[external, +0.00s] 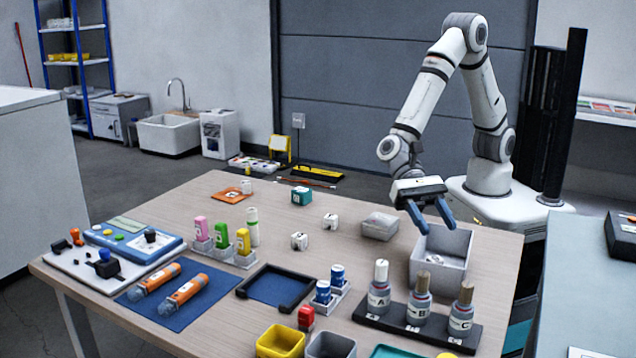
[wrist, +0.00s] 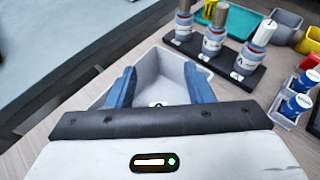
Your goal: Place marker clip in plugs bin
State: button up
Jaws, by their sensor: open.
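My gripper (external: 439,229) is open over the light grey open bin (external: 458,264) at the right side of the table. In the wrist view, its two blue fingers (wrist: 160,69) are spread above the same bin (wrist: 162,62), with nothing held between them. A small white piece with a dark mark (wrist: 157,104) shows low inside the bin, partly hidden by the gripper body. It looks like the white clip-like pieces on the table, one near the middle (external: 299,241) and one behind it (external: 330,222). No label tells which is the marker clip or which is the plugs bin.
A black rack (external: 398,322) with three capped bottles stands just in front of the bin. Yellow (external: 280,341) and dark grey bins (external: 331,345) sit at the front edge. The table's back middle is fairly clear.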

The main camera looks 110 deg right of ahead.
jog(key=v, duration=1)
jog(key=s+d+r+n+t+h, duration=0.1)
jog(key=s+d+n+h, duration=0.5)
jog(key=d, duration=0.8)
jog(key=s+d+r+n+t+h, duration=0.1)
jog(key=s+d+n+h, duration=0.6)
jog(key=s+d+n, duration=0.5)
jog(key=s+d, duration=0.1)
jog(key=d, duration=0.2)
jog(key=shift+s, duration=0.25)
